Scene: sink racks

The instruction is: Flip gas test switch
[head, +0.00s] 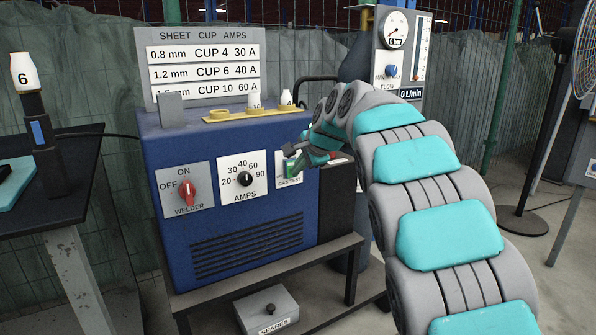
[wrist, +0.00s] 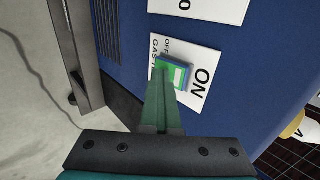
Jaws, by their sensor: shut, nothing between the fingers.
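The gas test plate (head: 292,183) is a white label at the right of the blue welder's front (head: 250,222), mostly hidden behind my gripper (head: 293,163) in the head view. In the wrist view the plate (wrist: 203,87) reads ON and OFF, turned sideways. A green block with blue edges and a pale stripe, seemingly the gas test switch (wrist: 175,72), sits on it. My gripper (wrist: 168,88) is shut and empty, its green fingers reaching to the switch. Whether they touch it, and which way it is tipped, I cannot tell.
The red welder knob (head: 188,191) and black amps knob (head: 244,179) are left of the gas test plate. A yellow cup rack (head: 252,112) stands on top. A gas flow panel (head: 398,60) is behind. A grey spares box (head: 267,310) sits below.

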